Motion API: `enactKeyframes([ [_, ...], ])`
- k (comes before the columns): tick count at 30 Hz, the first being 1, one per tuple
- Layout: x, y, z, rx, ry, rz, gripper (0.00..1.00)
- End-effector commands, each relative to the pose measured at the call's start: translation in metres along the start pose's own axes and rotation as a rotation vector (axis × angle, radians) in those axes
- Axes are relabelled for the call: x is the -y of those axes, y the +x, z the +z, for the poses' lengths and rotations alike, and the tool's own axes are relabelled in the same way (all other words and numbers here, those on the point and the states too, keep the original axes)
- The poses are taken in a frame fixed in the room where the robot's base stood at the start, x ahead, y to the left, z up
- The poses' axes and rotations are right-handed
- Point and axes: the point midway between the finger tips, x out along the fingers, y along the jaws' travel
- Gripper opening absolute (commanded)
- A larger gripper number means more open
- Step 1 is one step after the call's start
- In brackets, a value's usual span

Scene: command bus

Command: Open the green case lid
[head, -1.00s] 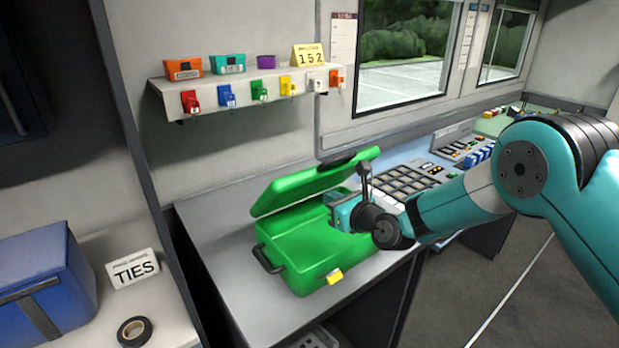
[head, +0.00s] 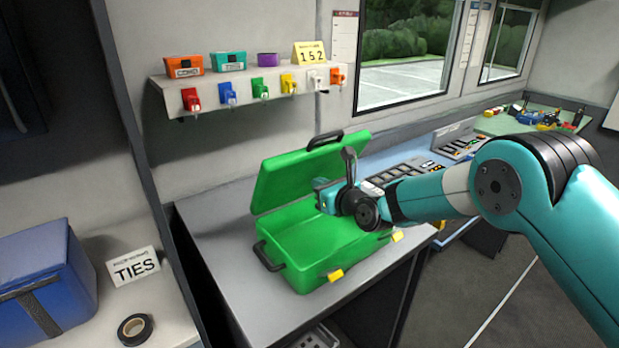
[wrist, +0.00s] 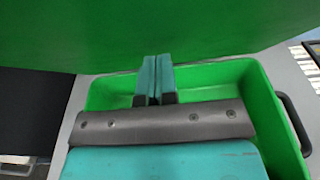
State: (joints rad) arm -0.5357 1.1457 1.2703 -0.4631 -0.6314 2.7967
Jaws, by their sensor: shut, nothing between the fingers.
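The green case (head: 318,262) stands on the grey counter with its lid (head: 300,172) raised, hinged at the back and steeply tilted. Its open inside shows, and it looks empty where visible. A black handle (head: 325,141) sits on the lid's top edge. My gripper (head: 320,197) is shut and empty, over the case's open inside at the lid's inner face. In the wrist view the shut fingers (wrist: 153,66) point at the green lid (wrist: 160,30), with the case (wrist: 270,115) below. I cannot tell whether the fingertips touch the lid.
Yellow latches (head: 335,275) stick out at the case's front. A shelf (head: 250,92) with small boxes and coloured tags hangs on the wall behind. A control panel (head: 400,172) lies to the right. A blue box (head: 45,285) and tape roll (head: 135,330) are at left. Bare counter (head: 215,250) lies left of the case.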

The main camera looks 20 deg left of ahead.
Motion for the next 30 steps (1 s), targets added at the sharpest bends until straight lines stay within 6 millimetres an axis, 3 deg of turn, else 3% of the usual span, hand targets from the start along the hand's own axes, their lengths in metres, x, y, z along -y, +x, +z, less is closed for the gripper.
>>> enactKeyframes([
  [15, 0.0, 0.025, 0.006, 0.001, 0.0, 0.001, 0.0],
  [20, 0.0, 0.025, 0.007, 0.0, 0.0, 0.0, 0.0],
  [23, 0.0, 0.021, 0.007, -0.002, 0.001, 0.0, 0.0],
  [30, 0.001, -0.007, 0.005, -0.003, 0.002, -0.001, 0.0],
])
